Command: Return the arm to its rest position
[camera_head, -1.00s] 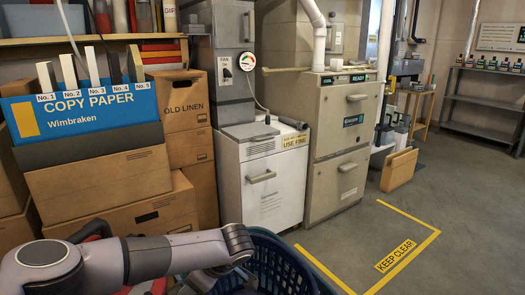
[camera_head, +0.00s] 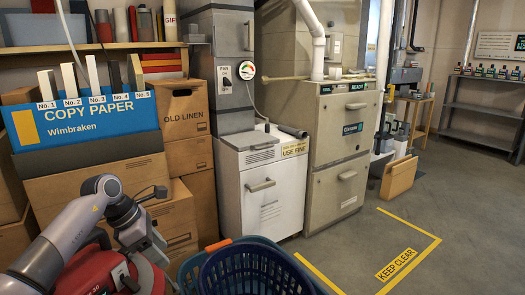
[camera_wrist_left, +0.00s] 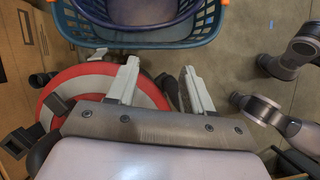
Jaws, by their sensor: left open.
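My left arm (camera_head: 75,235) comes in from the lower left in the head view, folded at a bent joint, with its lower part over a red round machine (camera_head: 100,275). In the left wrist view my left gripper (camera_wrist_left: 160,85) shows two pale fingers spread apart with nothing between them. The fingers point toward the blue basket (camera_wrist_left: 140,38), and the red and grey machine (camera_wrist_left: 75,95) lies below them. My right gripper cannot be made out in the head view.
A dark blue basket (camera_head: 255,272) stands at the bottom middle. Cardboard boxes (camera_head: 100,190) are stacked at left under the Copy Paper box (camera_head: 80,115). A white cabinet (camera_head: 262,185) and beige furnace (camera_head: 340,150) stand behind. Yellow-marked floor (camera_head: 400,262) at right is clear.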

